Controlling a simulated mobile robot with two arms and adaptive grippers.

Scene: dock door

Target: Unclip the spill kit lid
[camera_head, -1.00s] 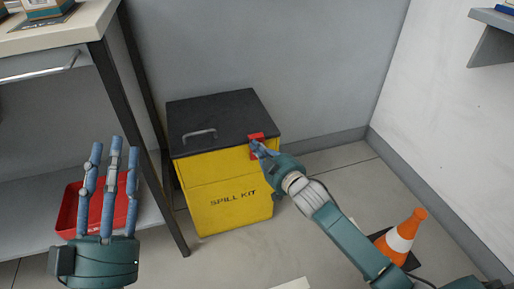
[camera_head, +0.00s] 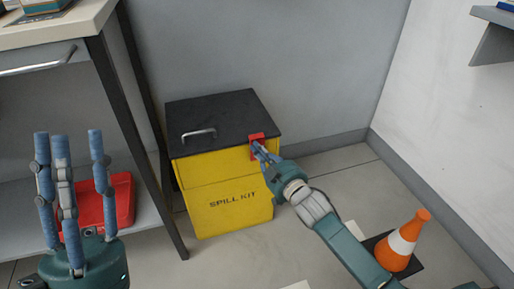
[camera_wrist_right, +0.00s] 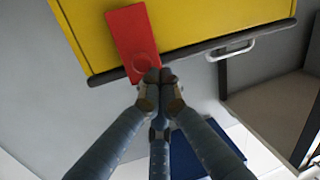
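The spill kit (camera_head: 225,208) is a yellow box on the floor against the back wall, its black lid (camera_head: 215,115) down with a grey handle (camera_head: 199,133) on it. A red clip (camera_head: 257,139) sits at the lid's right front corner. The clip also shows in the right wrist view (camera_wrist_right: 128,35), flat against the yellow side. My right gripper (camera_head: 258,148) is at the clip; in the right wrist view its fingertips (camera_wrist_right: 157,76) are together at the clip's end. Whether the clip's edge is between them is hidden. My left gripper (camera_head: 67,136) is open and empty, left of the box.
A workbench (camera_head: 75,20) with a dark leg stands on the left, a red tray (camera_head: 118,200) on its lower shelf. An orange and white cone (camera_head: 405,240) stands on the floor at right. A wall shelf (camera_head: 495,18) is at upper right.

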